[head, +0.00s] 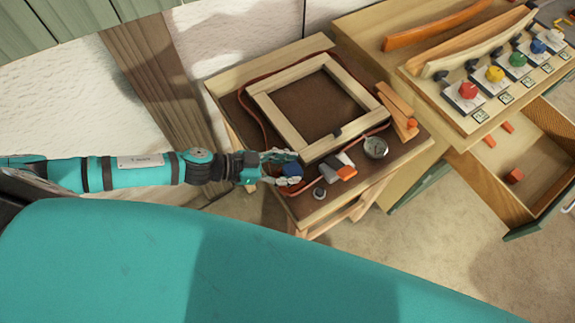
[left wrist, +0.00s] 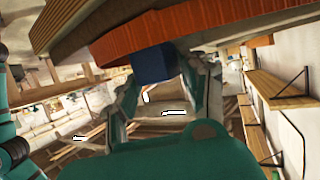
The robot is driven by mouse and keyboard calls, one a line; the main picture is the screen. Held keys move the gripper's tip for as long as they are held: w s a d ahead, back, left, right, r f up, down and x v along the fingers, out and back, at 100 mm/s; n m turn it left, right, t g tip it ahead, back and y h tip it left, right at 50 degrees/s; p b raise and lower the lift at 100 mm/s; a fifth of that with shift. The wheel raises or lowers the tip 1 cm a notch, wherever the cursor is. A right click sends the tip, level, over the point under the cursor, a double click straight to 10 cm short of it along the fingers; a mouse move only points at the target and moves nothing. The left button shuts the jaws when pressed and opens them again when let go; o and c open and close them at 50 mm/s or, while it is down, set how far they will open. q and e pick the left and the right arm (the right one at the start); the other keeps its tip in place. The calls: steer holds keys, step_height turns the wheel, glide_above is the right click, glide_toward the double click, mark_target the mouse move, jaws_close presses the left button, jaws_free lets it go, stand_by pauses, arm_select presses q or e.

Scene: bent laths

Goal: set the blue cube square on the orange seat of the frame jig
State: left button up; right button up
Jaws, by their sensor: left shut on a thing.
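The blue cube (head: 291,170) is at the tip of my left gripper (head: 282,169), at the near left corner of the small table. The left gripper is shut on it. In the left wrist view the blue cube (left wrist: 153,63) shows between the fingers, in front of a broad orange band (left wrist: 215,33); I cannot tell whether they touch. The light wooden frame jig (head: 310,105) lies beyond the gripper on the tabletop. I cannot make out for sure which orange part is its seat. My right gripper is not in view.
Grey, white and orange pieces (head: 347,173) lie right of the gripper, with a round dial (head: 375,147) beyond. A reddish cord (head: 245,108) loops round the jig. A bench with coloured knobs (head: 468,91) and an open drawer (head: 520,170) stand at right.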

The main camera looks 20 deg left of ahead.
arm_select(q)
steer(key=shift+f+b, duration=0.35)
steer(key=shift+f, duration=0.3)
steer(key=o, duration=1.2)
steer(key=shift+o, duration=0.2)
steer(key=v, duration=1.2)
